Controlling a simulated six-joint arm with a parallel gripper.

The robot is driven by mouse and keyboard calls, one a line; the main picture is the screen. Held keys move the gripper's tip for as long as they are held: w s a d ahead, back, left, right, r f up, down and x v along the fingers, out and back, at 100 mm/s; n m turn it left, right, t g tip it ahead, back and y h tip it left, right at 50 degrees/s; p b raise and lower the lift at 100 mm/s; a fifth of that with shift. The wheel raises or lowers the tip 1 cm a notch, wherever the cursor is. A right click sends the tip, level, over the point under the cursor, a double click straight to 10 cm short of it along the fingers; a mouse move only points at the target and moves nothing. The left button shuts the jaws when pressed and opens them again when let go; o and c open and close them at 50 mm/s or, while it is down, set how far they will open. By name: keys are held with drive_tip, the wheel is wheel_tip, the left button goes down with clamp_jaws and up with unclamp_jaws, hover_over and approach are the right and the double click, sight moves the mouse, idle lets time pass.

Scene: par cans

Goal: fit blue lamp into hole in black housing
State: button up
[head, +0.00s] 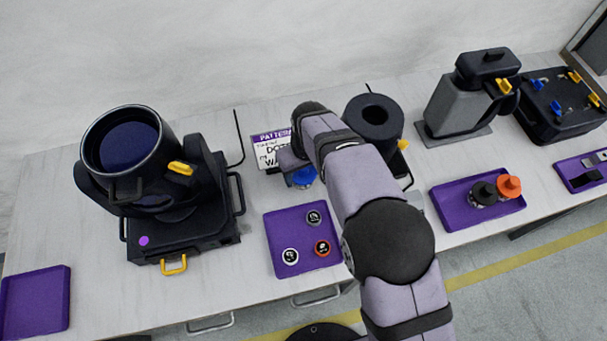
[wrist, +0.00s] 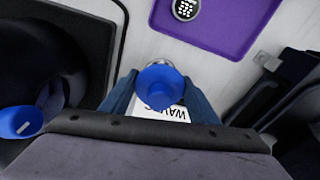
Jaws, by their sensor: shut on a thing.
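The blue lamp (head: 302,177) hangs under my gripper (head: 298,170), left of the black housing in the head view. In the wrist view the lamp's round blue face (wrist: 158,84) lies between the two fingers, which are shut on it. The black housing (head: 373,132) stands on the table behind my forearm, with a round dark hole in its top. The lamp is apart from the housing. A large black body (wrist: 75,30) at the left of the wrist view seems to be this housing.
A white sign (head: 266,151) stands behind my gripper. A purple tray (head: 284,222) with several round discs lies in front. A large black lamp unit (head: 180,225) is at left. A purple tray (head: 450,214) with black and orange lamps is at right.

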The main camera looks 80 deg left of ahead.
drive_tip(key=shift+f+p, duration=0.3)
drive_tip(key=shift+f, duration=0.9)
drive_tip(key=shift+f, duration=0.15)
drive_tip(key=o, duration=1.2)
